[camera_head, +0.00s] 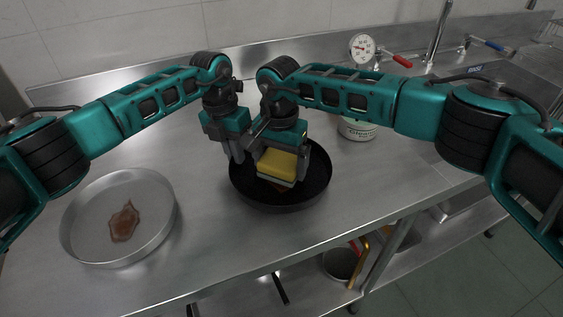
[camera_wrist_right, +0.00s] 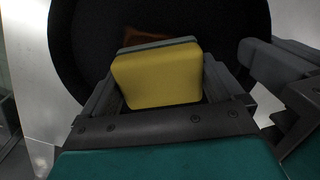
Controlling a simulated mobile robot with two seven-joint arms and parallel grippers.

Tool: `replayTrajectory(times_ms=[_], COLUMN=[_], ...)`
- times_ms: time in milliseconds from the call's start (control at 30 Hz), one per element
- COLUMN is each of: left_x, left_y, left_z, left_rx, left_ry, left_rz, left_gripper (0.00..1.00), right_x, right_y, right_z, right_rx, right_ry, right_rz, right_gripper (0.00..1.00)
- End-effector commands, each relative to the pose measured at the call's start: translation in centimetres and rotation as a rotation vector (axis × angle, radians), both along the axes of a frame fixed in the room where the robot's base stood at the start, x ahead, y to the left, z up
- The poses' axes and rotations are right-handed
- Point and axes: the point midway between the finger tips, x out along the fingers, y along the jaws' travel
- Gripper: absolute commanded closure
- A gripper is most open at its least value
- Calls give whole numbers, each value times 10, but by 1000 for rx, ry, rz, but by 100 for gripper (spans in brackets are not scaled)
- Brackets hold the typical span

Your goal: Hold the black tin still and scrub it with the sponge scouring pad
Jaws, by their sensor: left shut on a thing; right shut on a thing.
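The black tin (camera_head: 310,184) is a round, shallow pan on the steel counter, in the middle of the head view. My left gripper (camera_head: 238,160) is shut on its left rim. My right gripper (camera_head: 279,165) is shut on the sponge (camera_head: 277,164), which is yellow with a grey-green scouring layer underneath. The sponge is inside the tin, low over its floor; whether it touches cannot be told. In the right wrist view the sponge (camera_wrist_right: 158,78) sits between the fingers, and a brown stain (camera_wrist_right: 152,35) shows on the tin floor beyond it.
A silver round tin (camera_head: 85,225) with a brown stain (camera_head: 124,222) stands at the left of the counter. A labelled white can (camera_head: 357,128) and a dial gauge (camera_head: 362,48) are behind at right. A sink with taps is at the far right. The counter's front is clear.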

Motion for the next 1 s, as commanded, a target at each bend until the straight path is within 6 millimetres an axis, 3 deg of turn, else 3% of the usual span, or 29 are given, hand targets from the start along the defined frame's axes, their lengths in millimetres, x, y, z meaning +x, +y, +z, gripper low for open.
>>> replayTrajectory(times_ms=[467, 1000], left_x=[-1, -1], left_y=[-1, 0], left_z=[-1, -1], left_rx=[1, 2], left_ry=[2, 1], left_rz=[-5, -1], left_gripper=[100, 100], right_x=[21, -12], right_y=[7, -5], right_z=[1, 0], right_rx=[2, 1], right_ry=[-5, -2], right_rz=[-4, 1], right_gripper=[30, 30])
